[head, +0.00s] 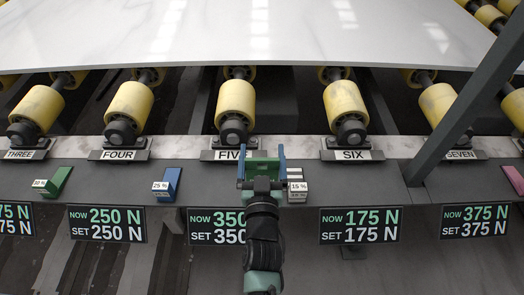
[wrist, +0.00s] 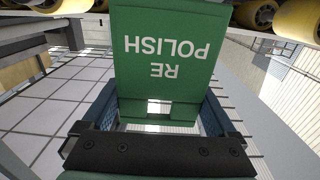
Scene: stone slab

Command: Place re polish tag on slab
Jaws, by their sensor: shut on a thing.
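My gripper (head: 262,160) is shut on the green re polish tag (head: 262,168), near the label FIVE. In the wrist view the tag (wrist: 170,48) fills the upper middle, with the words RE POLISH upside down, between the blue fingers of my gripper (wrist: 158,112). The slab (head: 260,35) is white with faint grey veins and lies across the top of the head view on yellow rollers. The tag is in front of the slab's near edge and apart from it in the head view.
Yellow rollers (head: 235,103) stand in a row below the slab. A dark slanted bar (head: 465,105) crosses the right side. The slab top in view is bare.

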